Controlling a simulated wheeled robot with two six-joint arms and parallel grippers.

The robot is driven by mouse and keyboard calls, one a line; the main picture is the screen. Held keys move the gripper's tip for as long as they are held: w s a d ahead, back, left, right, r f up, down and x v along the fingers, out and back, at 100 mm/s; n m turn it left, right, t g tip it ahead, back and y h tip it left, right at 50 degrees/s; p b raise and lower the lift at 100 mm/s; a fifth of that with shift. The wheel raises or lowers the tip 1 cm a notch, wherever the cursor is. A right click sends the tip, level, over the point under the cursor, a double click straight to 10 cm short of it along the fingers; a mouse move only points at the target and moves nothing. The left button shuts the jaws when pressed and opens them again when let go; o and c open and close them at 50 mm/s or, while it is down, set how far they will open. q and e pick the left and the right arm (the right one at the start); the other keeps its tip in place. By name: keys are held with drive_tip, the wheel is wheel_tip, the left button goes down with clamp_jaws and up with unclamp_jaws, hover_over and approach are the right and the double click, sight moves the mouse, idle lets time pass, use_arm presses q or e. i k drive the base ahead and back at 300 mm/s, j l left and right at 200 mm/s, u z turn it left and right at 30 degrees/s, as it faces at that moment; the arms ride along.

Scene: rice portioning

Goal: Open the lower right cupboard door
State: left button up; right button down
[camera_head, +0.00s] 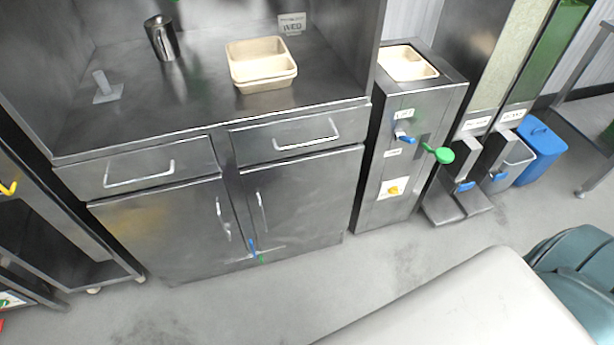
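The lower right cupboard door (308,198) is a dark metal panel below the right drawer of the steel cabinet. It looks closed, level with the front. Its upright bar handle (262,211) is near its left edge. The lower left cupboard door (165,235) beside it also looks closed, with its own upright handle (222,218) near its right edge. Neither of my grippers shows in this view, and nothing touches the door or its handle.
Two shut drawers with bar handles (138,173) (307,135) sit above the doors. Beige trays (262,86) and a metal cup (161,38) stand on the counter. A dispenser unit (392,170) stands close right. Bare floor lies in front; a large pale surface (470,305) fills the lower right.

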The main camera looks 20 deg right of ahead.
sight(294, 201)
drive_tip(key=z, duration=0.75)
